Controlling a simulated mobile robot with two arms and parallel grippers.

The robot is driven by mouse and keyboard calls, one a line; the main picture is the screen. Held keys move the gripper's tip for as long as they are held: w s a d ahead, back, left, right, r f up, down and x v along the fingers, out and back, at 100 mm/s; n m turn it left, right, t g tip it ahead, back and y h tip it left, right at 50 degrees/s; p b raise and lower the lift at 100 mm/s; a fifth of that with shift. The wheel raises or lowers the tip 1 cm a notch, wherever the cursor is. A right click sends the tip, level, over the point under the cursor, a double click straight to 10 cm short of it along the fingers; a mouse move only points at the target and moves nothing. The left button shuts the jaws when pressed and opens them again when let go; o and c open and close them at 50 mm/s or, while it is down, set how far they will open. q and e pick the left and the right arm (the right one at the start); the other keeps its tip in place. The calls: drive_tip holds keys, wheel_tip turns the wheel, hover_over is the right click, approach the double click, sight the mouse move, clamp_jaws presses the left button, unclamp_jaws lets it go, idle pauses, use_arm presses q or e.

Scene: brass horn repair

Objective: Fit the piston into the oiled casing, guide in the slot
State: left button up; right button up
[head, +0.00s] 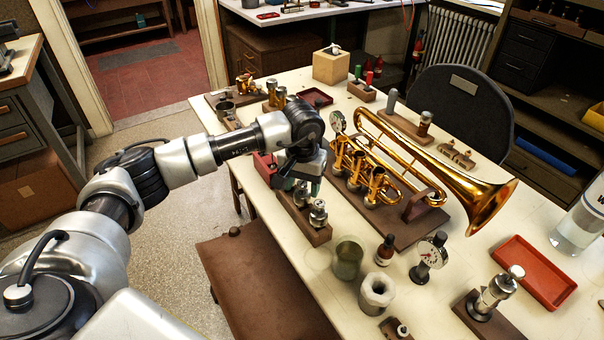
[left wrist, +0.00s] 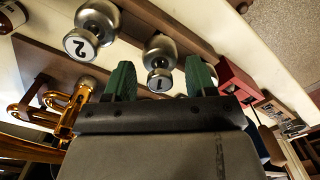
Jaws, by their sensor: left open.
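The brass trumpet (head: 440,180) lies in a wooden holder on the bench, with its upright valve casings (head: 376,186) close to my left gripper. My left gripper (head: 300,180) is open, pointing down over a wooden piston rack (head: 318,236). The piston marked 1 (left wrist: 160,80) stands in the rack and shows between the green fingertips (left wrist: 161,82) in the left wrist view; the fingers do not grip it. The piston marked 2 (left wrist: 88,38) stands next to it, outside the fingers; it also shows in the head view (head: 318,212). I cannot tell which casing is oiled. My right gripper is not in view.
A green glass jar (head: 348,260), a brown bottle (head: 385,249), a dial gauge (head: 429,257) and a white hexagonal pot (head: 377,292) stand in front of the trumpet. A red tray (head: 534,272) lies at the right. A red box (left wrist: 236,80) is beside the rack.

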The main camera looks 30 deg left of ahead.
use_arm(q)
drive_tip(key=shift+c, duration=0.2)
clamp_jaws()
drive_tip(key=shift+r+p, duration=2.55)
drive_tip(key=shift+r, duration=2.4)
